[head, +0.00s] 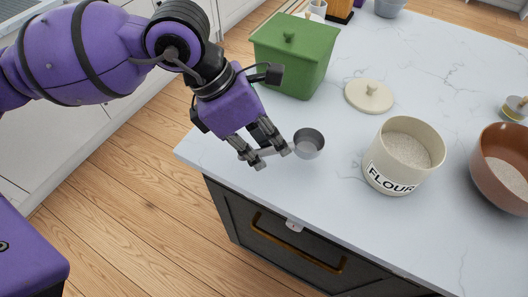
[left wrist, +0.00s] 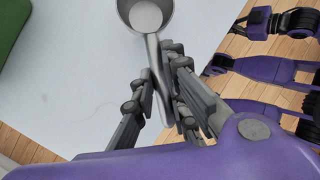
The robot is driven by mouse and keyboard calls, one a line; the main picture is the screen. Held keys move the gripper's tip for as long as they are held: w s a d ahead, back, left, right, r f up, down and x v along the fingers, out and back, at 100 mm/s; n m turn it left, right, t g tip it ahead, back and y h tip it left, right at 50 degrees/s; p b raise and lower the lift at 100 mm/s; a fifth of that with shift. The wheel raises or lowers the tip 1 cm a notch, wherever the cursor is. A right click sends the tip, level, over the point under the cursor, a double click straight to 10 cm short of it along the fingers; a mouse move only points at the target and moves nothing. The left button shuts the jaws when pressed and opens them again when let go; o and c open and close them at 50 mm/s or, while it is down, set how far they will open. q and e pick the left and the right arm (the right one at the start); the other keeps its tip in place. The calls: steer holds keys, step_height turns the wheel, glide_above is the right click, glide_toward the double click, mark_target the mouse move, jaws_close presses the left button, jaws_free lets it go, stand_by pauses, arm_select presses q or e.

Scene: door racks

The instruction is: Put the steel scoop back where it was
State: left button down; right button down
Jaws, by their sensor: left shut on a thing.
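The steel scoop (head: 309,144) has a round grey bowl and a flat handle. My left gripper (head: 268,156) is shut on its handle near the counter's front-left corner, with the bowl pointing right, away from the fingers. In the left wrist view the scoop (left wrist: 147,16) shows at the top, its handle running down between the fingers of the left gripper (left wrist: 160,88). Whether the scoop touches the counter or hangs just above it I cannot tell. A cream canister marked FLOUR (head: 408,150), open and holding white flour, stands to the right of the scoop.
A cream lid (head: 369,96) lies flat behind the canister. A green lidded bin (head: 296,53) stands behind my left gripper. A brown bowl (head: 503,165) is at the right. The white counter (head: 330,215) is bare in front. Purple and black parts of mine show at right in the wrist view.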

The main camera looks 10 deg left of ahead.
arm_select(q)
steer(key=shift+w+a+f, duration=0.1)
steer(key=shift+w+f, duration=0.1)
steer(key=shift+f, duration=0.05)
steer(key=shift+w+a+f, duration=0.1)
steer(key=shift+w+f, duration=0.1)
steer(key=shift+f, duration=1.6)
steer(key=shift+f, duration=0.1)
steer(key=c, duration=1.7)
jaws_free()
steer(key=shift+c, duration=0.2)
steer(key=v, duration=1.2)
